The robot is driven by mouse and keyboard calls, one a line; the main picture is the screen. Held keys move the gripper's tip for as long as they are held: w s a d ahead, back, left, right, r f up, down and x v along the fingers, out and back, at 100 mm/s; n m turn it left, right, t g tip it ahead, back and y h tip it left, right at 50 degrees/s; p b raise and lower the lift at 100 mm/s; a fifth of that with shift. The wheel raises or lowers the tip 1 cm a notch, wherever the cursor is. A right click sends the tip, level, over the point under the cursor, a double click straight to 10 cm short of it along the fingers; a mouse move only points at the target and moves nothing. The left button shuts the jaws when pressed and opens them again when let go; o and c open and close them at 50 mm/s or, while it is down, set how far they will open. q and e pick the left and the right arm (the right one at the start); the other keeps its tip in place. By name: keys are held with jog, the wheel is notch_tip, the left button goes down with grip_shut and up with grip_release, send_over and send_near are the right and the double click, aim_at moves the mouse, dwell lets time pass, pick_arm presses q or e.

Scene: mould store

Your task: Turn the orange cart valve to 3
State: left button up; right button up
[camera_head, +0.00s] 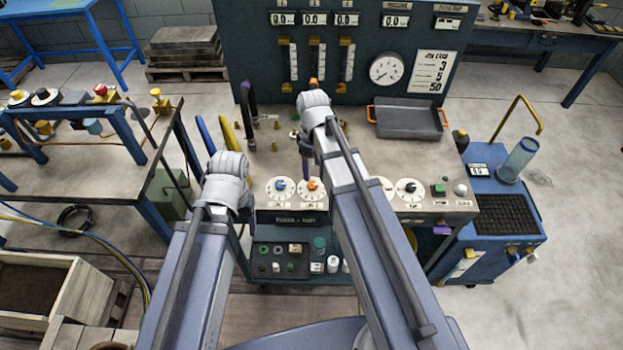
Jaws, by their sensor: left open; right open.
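An orange knob (312,185) sits at the centre of a round white dial on the front edge of the grey-topped bench, beside a matching dial with a blue knob (280,184). The dial's marks are too small to read. My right gripper (306,160) is open and points down behind the orange dial in the picture, apart from it as far as I can tell. My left gripper (243,208) is open and empty, left of the blue dial; its fingers are mostly hidden by its wrist.
More dials, one with a black knob (410,188), and a green button (438,190) sit right of my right arm. A grey tray (407,132) lies at the back right. A blue cart (490,215) stands at the right. An upright panel (345,60) closes the back.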

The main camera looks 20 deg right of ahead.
aim_at(312, 184)
notch_tip(312, 184, down, 8)
jog(key=b, duration=0.7)
jog(key=shift+r, duration=0.25)
grip_shut()
